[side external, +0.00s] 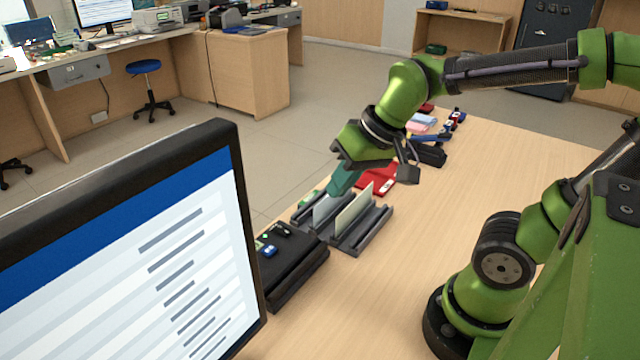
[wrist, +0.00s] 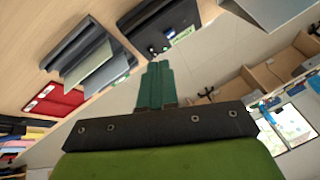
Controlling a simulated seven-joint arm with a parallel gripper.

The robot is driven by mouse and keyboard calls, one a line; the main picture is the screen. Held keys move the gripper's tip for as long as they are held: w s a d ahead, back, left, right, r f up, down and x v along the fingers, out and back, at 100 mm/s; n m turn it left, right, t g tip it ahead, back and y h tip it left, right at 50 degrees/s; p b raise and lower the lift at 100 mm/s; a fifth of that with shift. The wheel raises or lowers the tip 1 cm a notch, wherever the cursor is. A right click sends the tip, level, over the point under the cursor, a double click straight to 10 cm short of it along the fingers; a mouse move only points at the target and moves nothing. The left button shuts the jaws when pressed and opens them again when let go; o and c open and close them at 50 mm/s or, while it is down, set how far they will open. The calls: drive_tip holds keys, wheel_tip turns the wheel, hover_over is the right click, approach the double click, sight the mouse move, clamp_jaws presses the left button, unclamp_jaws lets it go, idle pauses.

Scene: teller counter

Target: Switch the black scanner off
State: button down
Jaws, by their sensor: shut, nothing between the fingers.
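The black scanner (side external: 296,268) sits on the counter in the side view, left of the dark slotted rack and behind the monitor's right edge. Small controls, one of them blue (side external: 269,251), show on its top near the far left end. In the wrist view the scanner (wrist: 185,12) is at the top centre, with small white and blue controls (wrist: 158,49) beside a green label (wrist: 183,36).
The dark rack (side external: 383,214) holds upright pale sheets (side external: 354,208), close to my fingers. A red item (side external: 381,181) and several small items lie beyond it. The large monitor (side external: 130,235) stands at front left. The counter (side external: 415,225) is clear right of the rack.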

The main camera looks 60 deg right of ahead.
drive_tip(key=s+r+t, duration=0.2)
drive_tip(key=s, duration=0.1)
drive_tip(key=shift+r, duration=0.35)
drive_tip(key=shift+f, duration=0.1)
drive_tip(key=w+f+n+g+h, duration=0.1)
drive_tip(key=w+f+n+g, duration=0.1)
drive_tip(key=w+n, duration=0.6)
drive_tip(key=w+d+f+n+g+h, duration=0.1)
drive_tip(key=w+f+n+g, duration=0.2)
drive_tip(key=w+n, duration=0.5)
drive_tip(key=shift+w+d+n, duration=0.2)
drive_tip(key=shift+w+n, duration=0.1)
drive_tip(key=shift+n, duration=2.7)
drive_tip(key=shift+f, duration=0.1)
